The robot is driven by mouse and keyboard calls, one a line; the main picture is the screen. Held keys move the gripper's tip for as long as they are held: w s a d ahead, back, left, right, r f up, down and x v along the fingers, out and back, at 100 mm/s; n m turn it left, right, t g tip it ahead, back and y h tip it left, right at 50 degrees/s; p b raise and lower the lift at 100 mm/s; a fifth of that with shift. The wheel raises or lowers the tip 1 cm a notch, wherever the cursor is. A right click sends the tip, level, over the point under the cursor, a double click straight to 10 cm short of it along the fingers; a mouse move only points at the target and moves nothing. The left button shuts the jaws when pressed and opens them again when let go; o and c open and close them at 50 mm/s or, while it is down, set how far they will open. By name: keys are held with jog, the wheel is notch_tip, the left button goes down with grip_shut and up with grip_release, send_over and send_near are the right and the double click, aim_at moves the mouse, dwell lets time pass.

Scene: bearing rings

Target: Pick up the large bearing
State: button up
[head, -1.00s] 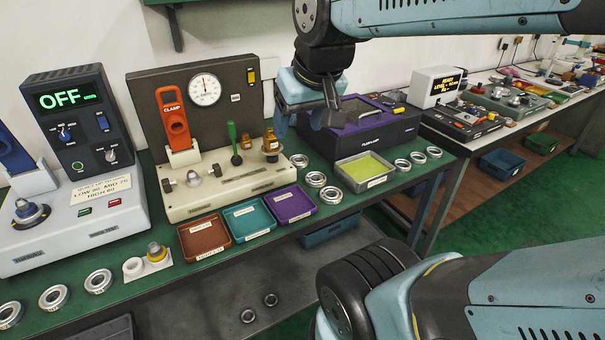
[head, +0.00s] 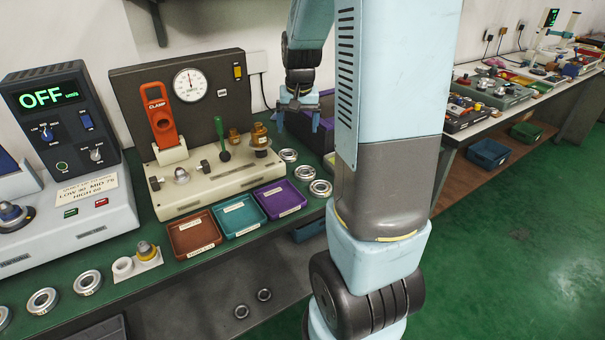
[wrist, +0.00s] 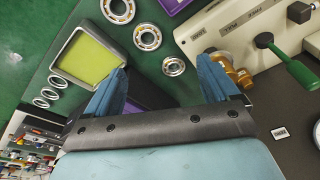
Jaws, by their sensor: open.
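Three steel bearing rings lie in a row on the green bench beside the clamp fixture. The one nearest the bench's front edge (head: 321,188) looks largest; it also shows at the top of the wrist view (wrist: 118,13), partly cut off. The middle ring (head: 305,172) and the back ring (head: 289,155) look smaller; the wrist view shows the middle one (wrist: 147,38) and the back one (wrist: 173,66) too. My gripper (head: 299,118) is open and empty, above the bench behind the row. In the wrist view its fingers (wrist: 164,64) point toward the rings.
The clamp fixture (head: 215,187) with its green lever stands left of the rings. Brown, teal and purple trays (head: 280,197) lie in front of it. In the wrist view a yellow-lined tray (wrist: 88,57) and several small rings (wrist: 48,93) lie left. More rings (head: 88,282) lie front left.

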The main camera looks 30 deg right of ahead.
jog(key=m, duration=0.1)
send_near(305, 168)
jog(key=shift+g, duration=0.4)
jog(key=f, duration=0.8)
jog(key=shift+a+f, duration=0.15)
jog(key=shift+a, duration=0.25)
